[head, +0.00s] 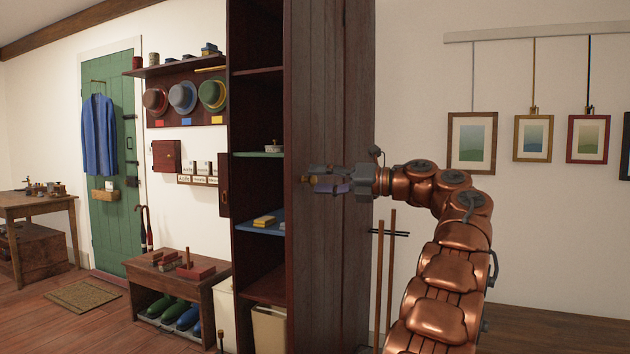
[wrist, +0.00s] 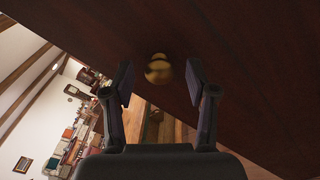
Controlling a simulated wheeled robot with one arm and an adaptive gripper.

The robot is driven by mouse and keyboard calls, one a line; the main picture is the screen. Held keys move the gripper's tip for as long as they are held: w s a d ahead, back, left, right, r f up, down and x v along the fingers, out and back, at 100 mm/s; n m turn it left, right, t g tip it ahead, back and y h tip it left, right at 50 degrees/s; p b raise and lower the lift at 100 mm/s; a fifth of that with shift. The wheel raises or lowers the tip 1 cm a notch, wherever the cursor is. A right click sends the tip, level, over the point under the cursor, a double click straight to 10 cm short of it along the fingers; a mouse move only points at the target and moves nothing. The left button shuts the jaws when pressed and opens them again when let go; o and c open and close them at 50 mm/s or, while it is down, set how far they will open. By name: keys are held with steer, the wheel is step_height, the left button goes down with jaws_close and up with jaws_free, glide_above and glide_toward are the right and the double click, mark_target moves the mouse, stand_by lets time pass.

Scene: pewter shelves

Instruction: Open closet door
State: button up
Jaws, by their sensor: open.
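The closet (head: 234,110) is a tall dark wood cabinet in the middle of the head view. Its shelved inside shows on the left, and a dark upright door panel (head: 318,90) stands to the right of the shelves. My gripper (head: 320,185) reaches in from the right in front of this panel. In the wrist view, a round brass knob (wrist: 158,70) sits on the dark wood door (wrist: 240,60). My gripper's two fingers (wrist: 159,85) are apart, one on each side of the knob. I cannot tell whether either finger touches it.
A low bench (head: 180,275) with shoes beneath stands left of the closet. Thin upright poles (head: 391,270) stand just right of it, near my arm. Farther left are a green door (head: 112,190) and a wooden table (head: 30,205). Framed pictures (head: 473,143) hang on the right wall.

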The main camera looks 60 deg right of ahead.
steer(key=v, duration=0.5)
steer(key=shift+s+d, duration=0.1)
steer(key=shift+s, duration=0.15)
stand_by(0.8)
